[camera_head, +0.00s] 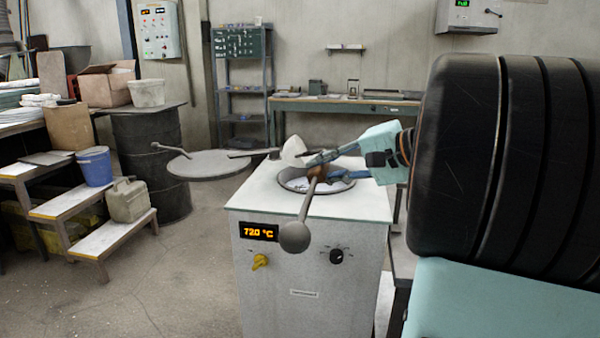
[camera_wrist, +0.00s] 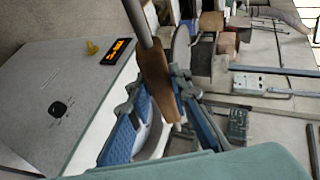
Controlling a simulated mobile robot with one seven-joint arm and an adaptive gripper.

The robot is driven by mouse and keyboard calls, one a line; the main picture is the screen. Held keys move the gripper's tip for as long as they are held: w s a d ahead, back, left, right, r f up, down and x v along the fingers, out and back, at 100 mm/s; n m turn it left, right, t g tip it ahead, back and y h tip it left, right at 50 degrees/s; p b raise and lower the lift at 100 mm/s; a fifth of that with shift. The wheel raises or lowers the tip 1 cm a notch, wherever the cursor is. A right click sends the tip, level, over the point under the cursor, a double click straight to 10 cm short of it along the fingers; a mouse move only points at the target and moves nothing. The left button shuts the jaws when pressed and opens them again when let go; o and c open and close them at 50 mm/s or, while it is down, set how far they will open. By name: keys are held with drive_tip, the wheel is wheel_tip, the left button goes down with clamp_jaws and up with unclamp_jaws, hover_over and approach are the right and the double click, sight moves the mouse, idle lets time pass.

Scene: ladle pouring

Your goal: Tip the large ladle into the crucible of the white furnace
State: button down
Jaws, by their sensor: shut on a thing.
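The white furnace (camera_head: 310,250) stands in the middle of the head view, its display reading 72.0 °C. Its round crucible opening (camera_head: 290,184) is in the top, partly hidden by my gripper. My gripper (camera_head: 318,172) is shut on the brown grip of a grey ladle, above the opening. The ladle's rod runs down the picture to its rounded bowl (camera_head: 295,237), which overlaps the furnace's front edge; I cannot see inside the bowl. In the wrist view the blue-padded fingers of my gripper (camera_wrist: 158,105) close around the brown grip (camera_wrist: 157,80); the bowl is out of frame.
A pale cone-shaped piece (camera_head: 293,150) shows behind the opening. A round grey lid-like disc (camera_head: 215,164) lies to the left. A black drum (camera_head: 150,160) and steps with a blue bucket (camera_head: 94,166) stand farther left. A workbench (camera_head: 350,105) is at the back. Floor left of the furnace is clear.

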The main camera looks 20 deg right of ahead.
drive_tip(key=r+g+h+p, duration=0.1)
drive_tip(key=p, duration=0.1)
drive_tip(key=a+r+n+g+h+p, duration=0.1)
drive_tip(key=p, duration=0.2)
drive_tip(key=shift+w+a+r, duration=0.1)
drive_tip(key=shift+w+r, duration=0.15)
drive_tip(key=shift+w, duration=0.15)
drive_tip(key=g+h+p, duration=0.1)
drive_tip(key=p, duration=0.2)
drive_tip(key=a+r+n+g+h+p, duration=0.1)
drive_tip(key=p, duration=0.2)
drive_tip(key=shift+w+p, duration=0.3)
drive_tip(key=shift+w, duration=0.1)
drive_tip(key=shift+f+g+h, duration=0.1)
drive_tip(key=shift+g+h, duration=0.2)
drive_tip(key=shift+p, duration=0.4)
drive_tip(key=r+g+h+p, duration=0.1)
drive_tip(key=p, duration=0.3)
drive_tip(key=w+a+r+n+g+h+p, duration=0.1)
drive_tip(key=h+p, duration=0.1)
drive_tip(key=p, duration=0.2)
drive_tip(key=a+r+g+h+p, duration=0.1)
drive_tip(key=r+p, duration=0.1)
drive_tip(key=p, duration=0.2)
drive_tip(key=shift+w+a+r+p, duration=0.1)
drive_tip(key=shift+w+a+p, duration=0.1)
drive_tip(key=shift+w+p, duration=0.15)
drive_tip(key=shift+w+d, duration=0.1)
